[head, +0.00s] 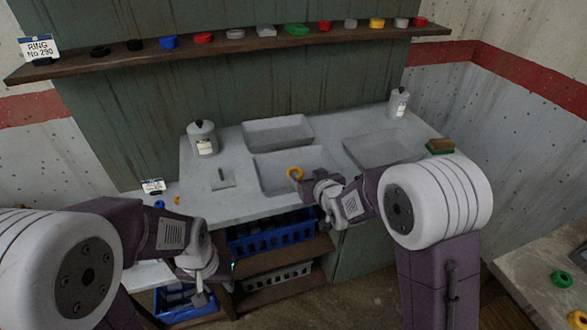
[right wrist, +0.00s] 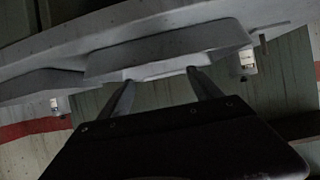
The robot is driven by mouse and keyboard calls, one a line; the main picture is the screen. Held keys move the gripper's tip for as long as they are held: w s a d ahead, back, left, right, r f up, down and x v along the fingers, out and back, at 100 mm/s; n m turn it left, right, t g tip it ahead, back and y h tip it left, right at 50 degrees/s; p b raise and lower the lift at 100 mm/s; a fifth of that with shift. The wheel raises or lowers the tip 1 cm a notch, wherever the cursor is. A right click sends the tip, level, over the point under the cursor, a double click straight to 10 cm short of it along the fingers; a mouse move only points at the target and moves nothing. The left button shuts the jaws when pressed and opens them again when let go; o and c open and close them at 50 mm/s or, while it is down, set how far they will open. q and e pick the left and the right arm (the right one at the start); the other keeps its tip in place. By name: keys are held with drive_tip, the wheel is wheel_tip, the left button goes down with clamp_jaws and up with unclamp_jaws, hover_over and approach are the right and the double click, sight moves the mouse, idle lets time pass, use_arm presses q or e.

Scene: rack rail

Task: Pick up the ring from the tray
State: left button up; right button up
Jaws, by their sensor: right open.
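A yellow-orange ring (head: 294,173) shows in the head view over the front middle grey tray (head: 272,163). I cannot tell if it rests on the tray's floor. My right gripper (head: 303,181) is right beside the ring, at its lower right. In the right wrist view my right gripper (right wrist: 160,80) has its two fingers spread, with pale tray surfaces beyond them. I cannot make out the ring there. My left gripper (head: 204,290) hangs low at the left, in front of the bench and away from the tray; its finger gap is unclear.
More grey trays stand behind (head: 278,131) and to the right (head: 383,149) on the bench. A white canister (head: 202,138) and a bottle (head: 398,103) stand nearby. A shelf (head: 240,45) with several coloured pieces runs above. Blue crates (head: 272,234) sit below.

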sight(293, 172)
drive_tip(key=shift+s+a+f, duration=0.1)
drive_tip(key=shift+s+a, duration=0.1)
drive_tip(key=shift+s, duration=0.4)
drive_tip(key=shift+s+a+f, duration=0.1)
drive_tip(key=shift+s+a, duration=0.05)
drive_tip(key=shift+s, duration=0.45)
drive_tip(key=x, duration=0.4)
drive_tip(key=shift+w+f, duration=0.1)
drive_tip(key=shift+w, duration=0.2)
drive_tip(key=x, duration=0.5)
drive_tip(key=shift+s+a+f, duration=0.15)
drive_tip(key=shift+s+f, duration=0.05)
drive_tip(key=shift+f, duration=0.1)
drive_tip(key=c, duration=1.4)
